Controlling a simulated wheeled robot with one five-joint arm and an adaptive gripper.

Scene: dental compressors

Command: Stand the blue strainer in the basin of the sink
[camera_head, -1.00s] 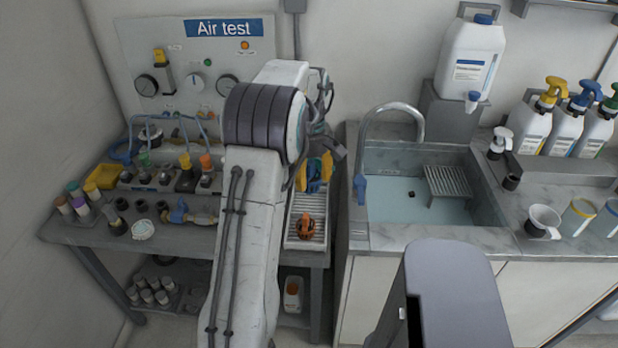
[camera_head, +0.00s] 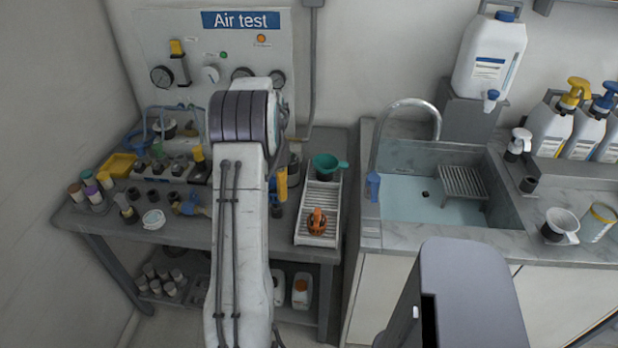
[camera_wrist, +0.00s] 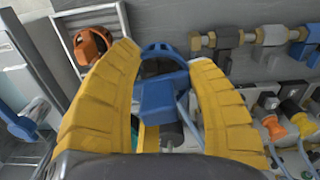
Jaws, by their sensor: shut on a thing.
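The blue strainer (camera_wrist: 163,100) is between the two yellow fingers of my gripper (camera_wrist: 163,58) in the wrist view. Its blocky part is nearest me and a blue ring shows beyond it. My gripper is shut on it. In the head view my arm hides most of the gripper; a yellow finger (camera_head: 282,183) and a bit of blue show right of the arm, left of the white rack. The sink (camera_head: 400,236) is to the right, its basin (camera_head: 408,208) pale blue with a grey grate (camera_head: 462,182) inside at the right.
A white rack (camera_head: 302,230) holds a green strainer (camera_head: 328,167) and an orange strainer (camera_head: 317,221). The tap (camera_head: 436,118) arches at the basin's left, near a blue handle (camera_head: 373,185). A white cup (camera_head: 561,226) stands right of the sink. The basin's left part is clear.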

